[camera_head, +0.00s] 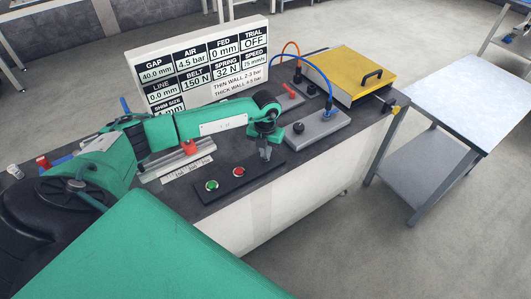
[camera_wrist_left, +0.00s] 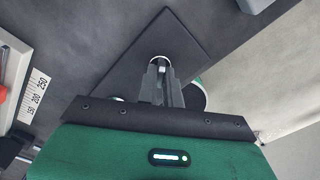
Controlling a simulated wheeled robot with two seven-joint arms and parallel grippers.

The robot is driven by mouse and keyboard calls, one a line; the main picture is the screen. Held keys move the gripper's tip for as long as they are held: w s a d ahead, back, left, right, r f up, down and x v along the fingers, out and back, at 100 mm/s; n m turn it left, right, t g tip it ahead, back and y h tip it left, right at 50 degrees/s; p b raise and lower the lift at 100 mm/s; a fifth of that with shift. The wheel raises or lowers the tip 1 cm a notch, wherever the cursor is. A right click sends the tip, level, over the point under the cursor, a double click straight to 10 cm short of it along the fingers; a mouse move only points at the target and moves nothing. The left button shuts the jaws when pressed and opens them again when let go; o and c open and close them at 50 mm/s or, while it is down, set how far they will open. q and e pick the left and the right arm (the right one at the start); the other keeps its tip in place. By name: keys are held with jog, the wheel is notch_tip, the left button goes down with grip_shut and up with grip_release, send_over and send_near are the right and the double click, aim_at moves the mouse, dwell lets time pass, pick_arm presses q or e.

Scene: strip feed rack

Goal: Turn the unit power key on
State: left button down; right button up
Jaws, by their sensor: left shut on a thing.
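The dark control panel (camera_head: 232,187) lies on the bench top, with a green button (camera_head: 211,185) and a red button (camera_head: 238,171) on it. My left gripper (camera_head: 266,155) points down at the panel's right end, beyond the red button. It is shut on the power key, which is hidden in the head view. In the left wrist view, a small pale rounded part of the key (camera_wrist_left: 158,61) shows at the fingertips, over the dark panel (camera_wrist_left: 185,38). Which way the key is turned cannot be told. My right gripper is not in view.
A sign board (camera_head: 200,68) behind my left arm shows settings, including "TRIAL OFF". A grey block with a black knob (camera_head: 299,127) and a blue hose stands right of the gripper. A yellow-lidded box (camera_head: 350,75) is at the back. A steel side table (camera_head: 455,100) stands apart.

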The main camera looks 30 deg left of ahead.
pick_arm(q)
jog(key=n+b, duration=0.1)
jog(key=n, duration=0.4)
jog(key=shift+n, duration=0.3)
jog(key=n, duration=0.5)
jog(key=shift+r+b, duration=0.1)
jog(key=shift+b, duration=0.25)
jog(key=shift+w+n, duration=0.1)
jog(key=shift+n, duration=0.3)
jog(key=c, duration=1.6)
grip_release()
jog(key=shift+o, duration=0.2)
notch_tip(320, 180, up, 14)
jog(key=b, duration=0.3)
jog(key=shift+f, duration=0.2)
